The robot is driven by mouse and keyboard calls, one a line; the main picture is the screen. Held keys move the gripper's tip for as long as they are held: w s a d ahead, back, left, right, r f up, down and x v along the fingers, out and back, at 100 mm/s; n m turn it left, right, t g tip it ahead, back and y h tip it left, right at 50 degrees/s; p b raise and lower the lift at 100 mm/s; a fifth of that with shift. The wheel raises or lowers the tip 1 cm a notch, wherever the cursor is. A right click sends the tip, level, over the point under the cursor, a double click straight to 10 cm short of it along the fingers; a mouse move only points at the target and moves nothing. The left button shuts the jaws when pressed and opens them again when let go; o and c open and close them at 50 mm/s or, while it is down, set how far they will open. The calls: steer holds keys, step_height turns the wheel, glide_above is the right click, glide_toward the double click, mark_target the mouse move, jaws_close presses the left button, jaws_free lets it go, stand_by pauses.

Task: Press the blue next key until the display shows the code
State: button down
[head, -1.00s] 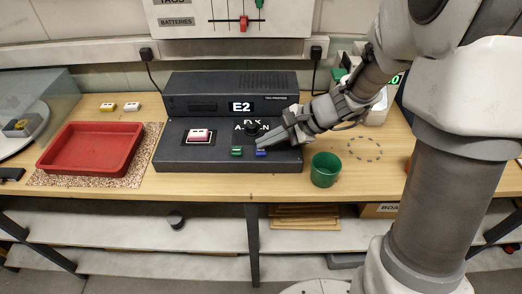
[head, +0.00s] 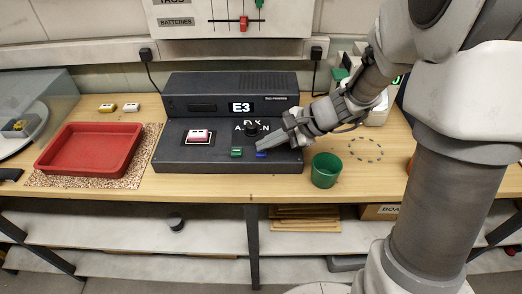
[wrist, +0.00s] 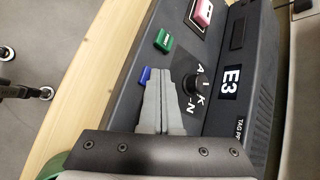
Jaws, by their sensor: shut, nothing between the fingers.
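The tag programmer (head: 225,125) is a dark box on the bench, and its display (head: 241,107) reads E3. The blue key (head: 261,154) is at the front right of its sloped panel, with a green key (head: 236,152) to its left. A black knob (head: 252,129) with letters around it sits above them. My gripper (head: 261,146) is shut and empty, its fingertips just behind the blue key. In the wrist view the tips (wrist: 152,78) lie close beside the blue key (wrist: 145,75); I cannot tell whether they touch it.
A red tray (head: 90,148) stands on a speckled mat at the left. A green cup (head: 325,170) stands right of the programmer, near the front edge. Yellow and white tags (head: 131,107) lie at the back left.

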mark_target(266, 152)
stand_by(0.4)
steer(key=shift+r+p, duration=0.6)
steer(key=shift+r, duration=0.2)
steer(key=shift+r, duration=0.1)
step_height(266, 152, up, 5)
steer(key=p, duration=0.4)
stand_by(0.6)
steer(key=s+d+r+n+t+h, duration=0.1)
steer(key=s+d+r+n+h, duration=0.3)
steer(key=s, duration=0.5)
steer(key=s+d+r+n+t+h, duration=0.1)
steer(key=s+d+r+n+h, duration=0.3)
steer(key=s+d+r+n, duration=0.3)
steer(key=shift+s+r+n+h, duration=0.3)
steer(key=shift+s+n, duration=0.7)
steer(key=shift+s, duration=0.25)
